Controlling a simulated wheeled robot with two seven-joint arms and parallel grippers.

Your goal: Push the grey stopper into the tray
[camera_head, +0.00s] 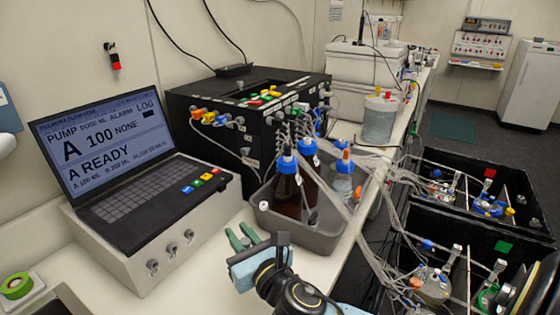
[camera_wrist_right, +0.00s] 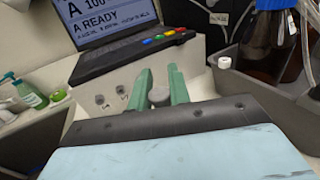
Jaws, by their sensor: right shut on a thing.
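My right gripper (camera_head: 243,236) is low over the white bench, just left of the grey tray (camera_head: 322,241) and in front of the laptop unit. In the right wrist view its green fingers (camera_wrist_right: 161,88) are shut on the grey stopper (camera_wrist_right: 158,96), a small round grey piece between them. In that view the tray's wall (camera_wrist_right: 228,84) is to the right of the fingers, apart from them. In the head view the stopper is too small to make out clearly. My left gripper is not in view.
Brown bottles (camera_head: 287,190) with blue caps stand in the tray, with tubes running right. A small white cap (camera_head: 264,205) is at the tray's left corner. The laptop unit (camera_head: 150,250) stands left of the gripper. Black boxes (camera_head: 470,215) with vessels are beyond the bench's right edge.

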